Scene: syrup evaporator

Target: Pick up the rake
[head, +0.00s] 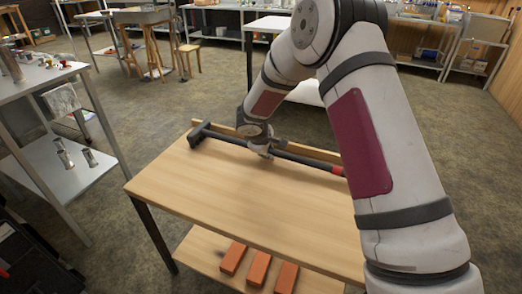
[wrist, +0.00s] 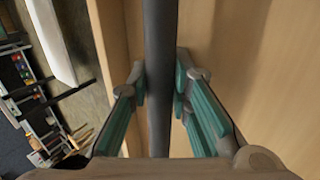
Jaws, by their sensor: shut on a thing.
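The rake (head: 220,138) is a long dark tool lying along the back of the wooden table, with a blunt dark head at its left end and a red part toward the right. My arm hides some of its right side. My gripper (head: 264,150) is at the shaft, left of its middle. In the wrist view the shaft (wrist: 160,30) runs up the picture between the green-padded fingers of my gripper (wrist: 161,82), which is shut on it. I cannot tell whether the shaft is clear of the table.
The wooden table (head: 230,195) has a low back ledge and a wide bare top in front. Orange bricks (head: 258,270) lie on its lower shelf. A metal shelf unit (head: 50,170) with small items stands to the left. Open floor (head: 160,110) lies behind.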

